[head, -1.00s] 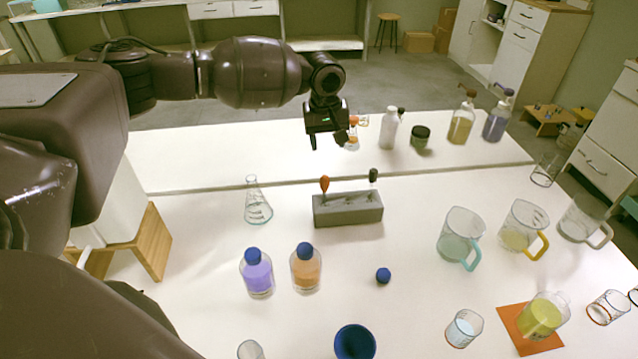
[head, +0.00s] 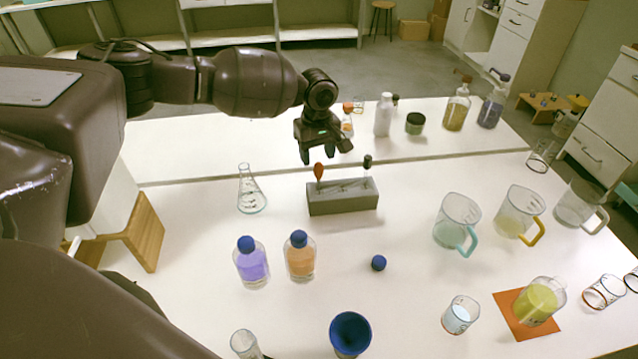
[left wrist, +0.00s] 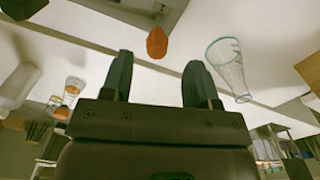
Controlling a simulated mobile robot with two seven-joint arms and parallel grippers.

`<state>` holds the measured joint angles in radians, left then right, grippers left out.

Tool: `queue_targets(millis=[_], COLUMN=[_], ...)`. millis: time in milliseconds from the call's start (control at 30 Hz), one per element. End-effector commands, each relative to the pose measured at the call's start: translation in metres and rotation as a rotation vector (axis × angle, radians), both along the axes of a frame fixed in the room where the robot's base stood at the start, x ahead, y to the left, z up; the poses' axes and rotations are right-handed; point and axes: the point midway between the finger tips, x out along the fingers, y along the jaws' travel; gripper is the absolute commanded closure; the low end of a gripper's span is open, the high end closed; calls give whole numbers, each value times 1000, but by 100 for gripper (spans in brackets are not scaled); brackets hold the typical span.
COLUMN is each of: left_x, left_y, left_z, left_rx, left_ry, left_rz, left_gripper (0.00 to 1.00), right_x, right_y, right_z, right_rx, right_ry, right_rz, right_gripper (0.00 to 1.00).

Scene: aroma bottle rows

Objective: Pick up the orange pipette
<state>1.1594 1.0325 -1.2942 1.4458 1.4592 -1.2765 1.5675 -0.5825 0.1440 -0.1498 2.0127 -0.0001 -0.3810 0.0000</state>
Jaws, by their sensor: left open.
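The orange pipette (head: 319,171) stands upright in the left end of a grey rack (head: 343,205), its orange bulb above the rack. It also shows in the left wrist view (left wrist: 157,42), beyond and between my fingers. My left gripper (head: 319,158) is open and empty, just above and behind the bulb in the head view. The wrist view shows a gap between the fingers (left wrist: 158,82) and the bulb. A second, dark pipette (head: 367,162) stands at the rack's right end. The lower part of the orange pipette is hidden in the rack. My right gripper is not in view.
A glass flask (head: 248,192) stands left of the rack. A purple bottle (head: 251,264) and an orange bottle (head: 300,259) stand in front. Beakers (head: 457,222) are at the right. A white bottle (head: 384,115) and a dark jar (head: 415,124) stand behind.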

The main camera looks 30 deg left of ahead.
Motion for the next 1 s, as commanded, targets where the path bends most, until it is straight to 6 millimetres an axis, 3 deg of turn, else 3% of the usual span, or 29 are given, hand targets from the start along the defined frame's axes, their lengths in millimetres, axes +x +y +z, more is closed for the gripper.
queue_targets(millis=[100, 233, 567, 800, 1000], left_x=[1, 1, 1, 1, 1], left_y=[-4, -3, -3, -3, -3], left_z=[-21, -35, -39, -39, -39], left_rx=[0, 0, 1, 0, 0], left_ry=[4, 4, 1, 1, 1], left_rz=[-2, 1, 0, 0, 0], left_gripper=[46, 46, 46, 81, 81], right_x=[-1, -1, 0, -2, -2], right_y=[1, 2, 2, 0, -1], right_z=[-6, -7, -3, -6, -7], right_rx=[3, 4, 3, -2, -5], right_ry=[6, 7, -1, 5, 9], right_rz=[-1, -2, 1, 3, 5], right_gripper=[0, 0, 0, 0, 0])
